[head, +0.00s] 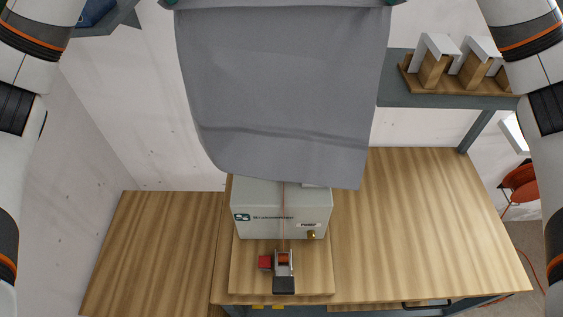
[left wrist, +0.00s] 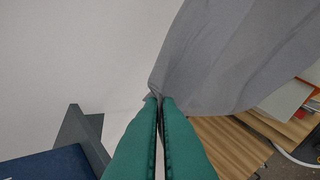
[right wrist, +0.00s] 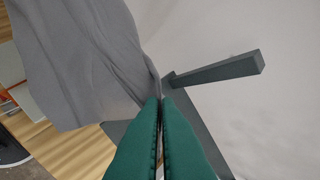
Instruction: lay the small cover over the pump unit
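The small cover (head: 285,90) is a grey cloth hanging between my two grippers, spread wide at the top of the head view. My left gripper (head: 171,3) is shut on one upper corner; the left wrist view shows its green fingers (left wrist: 160,98) closed on the cloth. My right gripper (head: 391,3) is shut on the other upper corner, also seen in the right wrist view (right wrist: 160,98). The pump unit (head: 280,212) is a light grey box on the bench. The cover's lower edge hangs in front of its upper part, hiding its top; I cannot tell whether they touch.
A small device with a red part (head: 281,268) stands before the pump unit on a wooden board. The wooden bench (head: 430,220) is clear to the right and left. A grey shelf (head: 400,93) holds a wooden rack (head: 443,88) at the back right.

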